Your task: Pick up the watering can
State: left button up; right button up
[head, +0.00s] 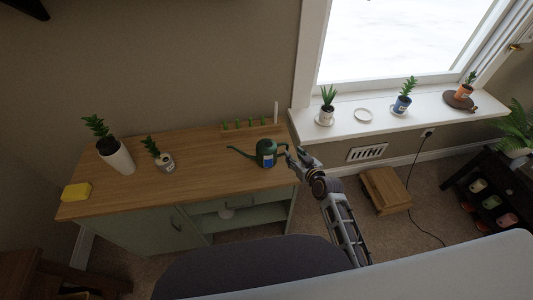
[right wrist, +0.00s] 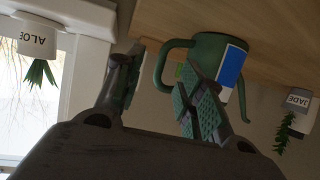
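The green watering can (head: 266,154) with a blue and white label stands upright near the right end of the wooden cabinet top. Its spout points left and its handle faces right, toward my right gripper (head: 298,156). In the right wrist view, which is upside down, the can (right wrist: 207,54) lies just beyond my fingers. My right gripper (right wrist: 158,85) is open, its two green-padded fingers well apart. The handle shows in the gap between them, nearer one finger; I cannot tell whether it touches. My left gripper is not in view.
The cabinet top (head: 205,180) also holds a yellow sponge (head: 77,192), a white pot plant (head: 116,157), a small JADE pot (head: 165,162) and a tray of seedlings behind the can. The windowsill (head: 345,122) holds several pots. A wooden stool (head: 386,190) stands on the floor at right.

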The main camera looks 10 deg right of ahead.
jog(key=shift+w+a+f, duration=0.15)
jog(key=shift+w+a, duration=0.15)
jog(key=shift+w, duration=0.35)
jog(key=shift+w+a+f, duration=0.15)
jog(key=shift+w+a, duration=0.1)
jog(key=shift+w, duration=0.4)
jog(key=shift+x, duration=1)
grip_shut()
jog(key=shift+r, duration=0.1)
